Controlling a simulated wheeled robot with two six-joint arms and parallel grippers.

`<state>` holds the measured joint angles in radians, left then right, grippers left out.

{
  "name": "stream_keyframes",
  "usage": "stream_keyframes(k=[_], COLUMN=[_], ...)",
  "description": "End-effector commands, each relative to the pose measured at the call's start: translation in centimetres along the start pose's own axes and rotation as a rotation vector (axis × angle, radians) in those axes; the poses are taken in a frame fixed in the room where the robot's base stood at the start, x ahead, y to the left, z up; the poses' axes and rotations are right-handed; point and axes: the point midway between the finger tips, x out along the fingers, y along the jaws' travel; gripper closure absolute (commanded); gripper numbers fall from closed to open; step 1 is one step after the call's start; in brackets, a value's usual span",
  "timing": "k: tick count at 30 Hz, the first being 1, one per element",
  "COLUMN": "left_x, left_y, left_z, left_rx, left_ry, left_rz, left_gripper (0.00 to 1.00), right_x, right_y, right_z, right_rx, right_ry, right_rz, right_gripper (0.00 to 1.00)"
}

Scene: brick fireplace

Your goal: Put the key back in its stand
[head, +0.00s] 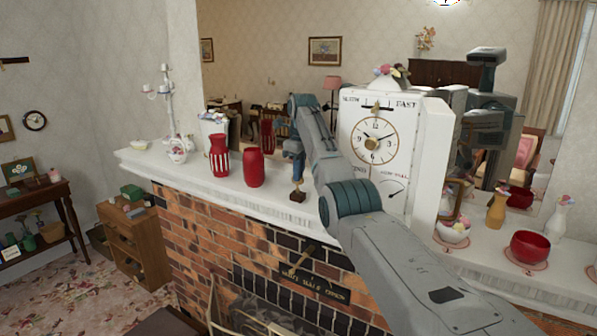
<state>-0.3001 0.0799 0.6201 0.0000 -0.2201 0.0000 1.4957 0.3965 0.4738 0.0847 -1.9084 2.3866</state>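My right arm reaches in from the lower right across the mantel, bends at the top, and its gripper (297,170) points down near the mantel's front edge. Just below the gripper is a small dark brown stand (298,196). A thin, dark upright piece (297,184), perhaps the key, shows between the fingertips and the stand. It is too small to tell whether the fingers hold it or whether it sits in the stand. The white clock (374,143) stands behind my arm, which covers its lower left. My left gripper is not in view.
Two red vases (253,168) stand left of the gripper on the white mantel (225,183). A white candelabrum (167,105) is farther left. A red bowl (529,246) and a yellow vase (496,209) are at right. A dark plaque (312,284) hangs on the bricks below.

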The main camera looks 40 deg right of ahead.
Motion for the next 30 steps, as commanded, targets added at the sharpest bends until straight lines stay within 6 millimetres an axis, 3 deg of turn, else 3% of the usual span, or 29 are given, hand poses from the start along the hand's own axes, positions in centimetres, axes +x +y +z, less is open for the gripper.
stream_keyframes(k=[13,18,23,24,27,30], left_x=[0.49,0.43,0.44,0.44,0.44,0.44], left_y=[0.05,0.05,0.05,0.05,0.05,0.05], left_z=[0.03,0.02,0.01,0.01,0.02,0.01], left_rx=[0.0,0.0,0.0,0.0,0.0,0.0], left_ry=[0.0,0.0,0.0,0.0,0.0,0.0], left_rz=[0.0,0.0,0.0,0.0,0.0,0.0], left_gripper=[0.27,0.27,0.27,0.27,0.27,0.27], right_x=[0.9,0.84,0.85,0.86,0.87,0.87], right_y=[-0.01,0.0,0.0,0.0,0.0,0.01], right_z=[-0.08,-0.07,-0.07,-0.07,-0.07,-0.07], right_rx=[0.0,0.0,0.0,0.0,0.0,0.0], right_ry=[-0.001,-0.001,-0.001,-0.001,0.0,0.0], right_rz=[-0.001,-0.001,0.0,0.0,0.0,0.0], right_gripper=[1.0,0.7,0.7,0.68,0.48,0.48])
